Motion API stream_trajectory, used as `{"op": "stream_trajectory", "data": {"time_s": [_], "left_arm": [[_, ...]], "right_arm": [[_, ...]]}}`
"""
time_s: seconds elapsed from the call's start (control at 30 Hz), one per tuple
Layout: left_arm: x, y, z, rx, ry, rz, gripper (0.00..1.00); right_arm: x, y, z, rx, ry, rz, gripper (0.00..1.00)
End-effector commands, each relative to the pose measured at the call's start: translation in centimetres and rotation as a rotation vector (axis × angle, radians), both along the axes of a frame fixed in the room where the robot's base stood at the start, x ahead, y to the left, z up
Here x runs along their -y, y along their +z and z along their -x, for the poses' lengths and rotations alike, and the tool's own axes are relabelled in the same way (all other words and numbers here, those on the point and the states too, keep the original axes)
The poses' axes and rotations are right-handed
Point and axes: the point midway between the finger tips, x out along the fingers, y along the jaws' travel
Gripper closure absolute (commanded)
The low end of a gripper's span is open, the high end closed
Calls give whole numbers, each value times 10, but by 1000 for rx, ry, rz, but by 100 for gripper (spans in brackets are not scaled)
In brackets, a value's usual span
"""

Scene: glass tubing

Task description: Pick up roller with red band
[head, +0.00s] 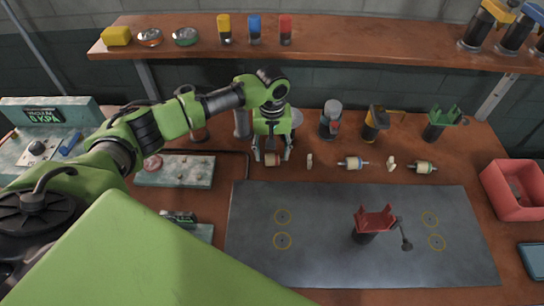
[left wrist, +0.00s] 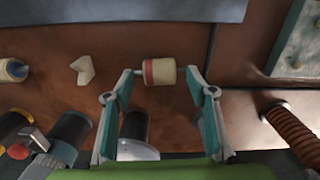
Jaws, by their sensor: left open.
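The roller with the red band (head: 271,159) lies on the brown bench, behind the grey mat. In the left wrist view it is a cream cylinder (left wrist: 164,72) with a red band near its left end and short pins at its ends. My left gripper (head: 272,154) is open over it, pointing down. In the left wrist view, the open fingers (left wrist: 160,80) stand on either side of the roller, near its ends. I cannot tell whether they touch it. My right gripper is not in view.
Two other banded rollers, one nearer (head: 353,163) and one farther right (head: 423,167), lie in the same row with small white pieces (head: 309,160) between. Clamp stands (head: 376,122) are behind. A red holder (head: 374,221) stands on the grey mat (head: 320,265). A red bin (head: 515,190) is at right.

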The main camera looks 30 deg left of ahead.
Motion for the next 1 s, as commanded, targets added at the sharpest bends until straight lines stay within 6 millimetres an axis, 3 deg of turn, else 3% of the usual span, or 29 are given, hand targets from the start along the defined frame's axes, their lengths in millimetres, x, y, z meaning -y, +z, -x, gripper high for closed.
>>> {"op": "stream_trajectory", "data": {"time_s": [0.27, 0.43, 0.8, 1.0], "left_arm": [[0, -5, 0, 1, 0, 0, 49], [0, -5, 0, 1, 0, -1, 90], [-1, -4, 0, 1, 0, -1, 91], [0, 10, -1, 5, 0, 1, 91]], "right_arm": [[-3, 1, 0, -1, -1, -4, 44], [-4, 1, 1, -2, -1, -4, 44], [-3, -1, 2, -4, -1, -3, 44], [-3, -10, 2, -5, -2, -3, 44]]}}
